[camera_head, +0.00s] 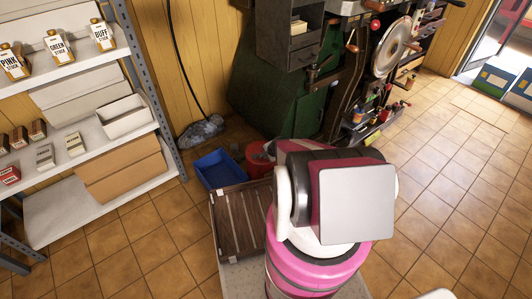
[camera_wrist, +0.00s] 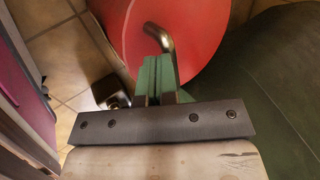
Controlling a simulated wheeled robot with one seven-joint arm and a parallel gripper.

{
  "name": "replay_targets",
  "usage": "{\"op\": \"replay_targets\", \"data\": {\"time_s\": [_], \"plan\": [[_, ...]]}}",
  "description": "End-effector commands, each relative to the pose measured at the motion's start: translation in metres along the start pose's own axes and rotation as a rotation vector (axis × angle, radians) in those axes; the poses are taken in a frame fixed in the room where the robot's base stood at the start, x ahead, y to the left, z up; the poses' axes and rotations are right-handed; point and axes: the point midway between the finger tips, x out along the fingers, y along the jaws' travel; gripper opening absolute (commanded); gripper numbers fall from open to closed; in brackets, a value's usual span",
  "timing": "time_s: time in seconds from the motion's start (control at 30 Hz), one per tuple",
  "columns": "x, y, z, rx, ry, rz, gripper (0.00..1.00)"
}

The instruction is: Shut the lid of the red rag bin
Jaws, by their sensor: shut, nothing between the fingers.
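The red rag bin (camera_head: 259,160) stands on the floor beside the green machine in the head view, largely hidden behind my arm. In the wrist view a broad, round red surface of the bin (camera_wrist: 203,35) fills the top middle; I cannot tell whether it is the lid or the body. A bent metal bar (camera_wrist: 165,42) lies across it. My gripper (camera_wrist: 158,62) is shut and empty, its green fingers overlapping the red surface and close to the bar. I cannot tell whether they touch. The head view hides my gripper, and the lid's angle is unclear.
A blue tray (camera_head: 220,170) lies left of the bin, with a slatted wooden pallet (camera_head: 237,222) in front. The green machine (camera_head: 275,100) stands close behind. A shelf rack (camera_head: 125,190) is at the left. Tiled floor at the right is open.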

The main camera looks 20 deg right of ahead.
Motion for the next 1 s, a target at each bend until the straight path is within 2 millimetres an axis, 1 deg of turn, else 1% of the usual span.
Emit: {"op": "replay_targets", "data": {"time_s": [0.27,0.37,0.47,0.57,0.63,0.8,1.0], "plan": [[0.001,0.001,0.000,0.000,0.000,0.000,0.00],[-0.003,0.000,0.000,0.000,0.000,-0.001,0.00],[-0.013,-0.002,0.000,-0.001,0.001,-0.001,0.00],[-0.030,-0.005,0.001,-0.002,0.000,-0.002,0.00],[-0.045,-0.008,0.002,-0.003,-0.001,-0.002,0.00],[-0.071,0.019,0.001,0.000,-0.001,0.001,0.00],[-0.096,0.045,0.000,0.001,-0.001,0.000,0.00]]}}
